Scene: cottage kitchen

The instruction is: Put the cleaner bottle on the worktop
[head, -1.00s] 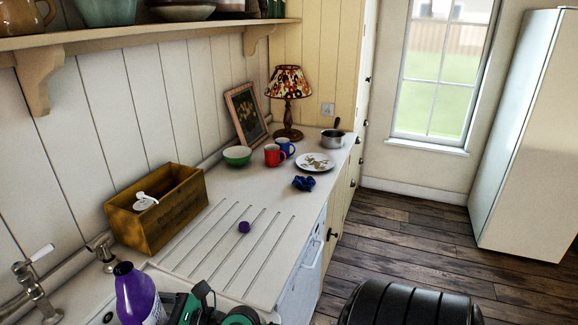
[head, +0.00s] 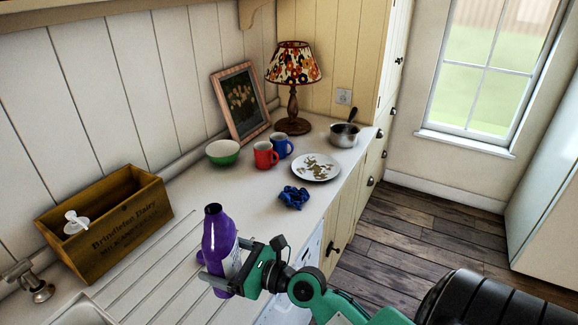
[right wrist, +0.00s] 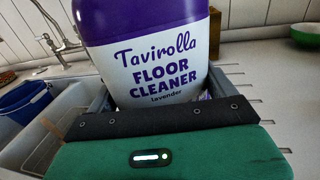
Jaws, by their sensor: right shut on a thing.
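The cleaner bottle (head: 218,238) is purple with a white label and stands nearly upright. In the right wrist view its label on the bottle (right wrist: 160,62) reads "Tavirolla Floor Cleaner". My right gripper (head: 222,272) is shut around its lower part. The bottle is in front of the grooved part of the white worktop (head: 232,186); I cannot tell whether its base touches the surface. My left gripper is in neither view.
A wooden crate (head: 122,222) stands left by the wall. A small purple thing shows beside the bottle.

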